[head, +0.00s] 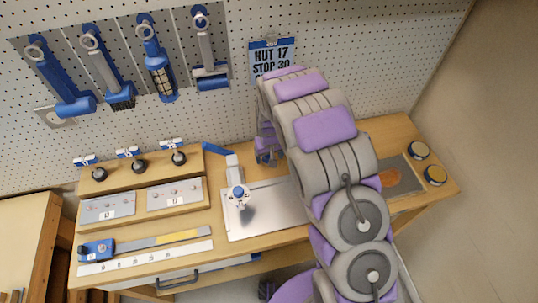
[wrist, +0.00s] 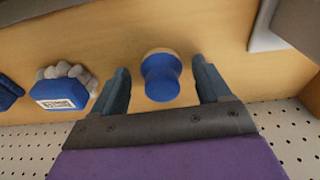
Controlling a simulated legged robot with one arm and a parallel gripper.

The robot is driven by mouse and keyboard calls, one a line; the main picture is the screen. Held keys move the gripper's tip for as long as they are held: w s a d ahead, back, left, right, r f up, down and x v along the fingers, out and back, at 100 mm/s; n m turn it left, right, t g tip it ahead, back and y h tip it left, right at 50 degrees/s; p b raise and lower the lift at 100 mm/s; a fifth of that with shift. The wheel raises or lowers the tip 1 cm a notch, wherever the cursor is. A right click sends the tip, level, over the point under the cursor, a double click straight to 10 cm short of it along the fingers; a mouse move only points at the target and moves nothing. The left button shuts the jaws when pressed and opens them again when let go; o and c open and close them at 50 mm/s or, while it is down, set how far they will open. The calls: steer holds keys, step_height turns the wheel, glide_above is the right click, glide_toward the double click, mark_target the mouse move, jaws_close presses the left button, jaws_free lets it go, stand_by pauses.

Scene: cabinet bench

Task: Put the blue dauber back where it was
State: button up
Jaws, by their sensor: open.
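The blue dauber (wrist: 162,80) shows in the wrist view as a rounded blue piece with a narrower waist and a tan end, over the wooden bench top. It lies between the two fingers of my gripper (wrist: 160,68), with a visible gap on each side. My gripper is open. In the head view my gripper (head: 267,148) points down at the back of the bench, by the pegboard, and is partly hidden by my arm. I cannot pick out the dauber there. Whether the dauber touches the wood is hard to tell.
A labelled blue block with grey lumps (wrist: 66,90) sits beside one finger in the wrist view. In the head view a metal plate (head: 265,215) with a blue-topped post (head: 238,193) is near my arm. Brushes (head: 107,70) hang above.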

step_height(320, 180, up, 11)
steer(key=s+p, duration=0.1)
steer(key=s+d+r+m, duration=0.1)
steer(key=s+d+r, duration=0.5)
steer(key=s+r, duration=0.15)
steer(key=s+d+r+m+g, duration=0.1)
steer(key=s+d+r, duration=0.2)
steer(key=s, duration=0.7)
steer(key=s+d+r+g, duration=0.1)
steer(key=s+d+r, duration=0.2)
steer(key=s, duration=0.7)
steer(key=s+d+r+m+g, duration=0.1)
steer(key=s+d+r, duration=0.3)
steer(key=s, duration=0.7)
steer(key=shift+r+m, duration=0.3)
steer(key=shift+r, duration=0.15)
steer(key=shift+d, duration=0.1)
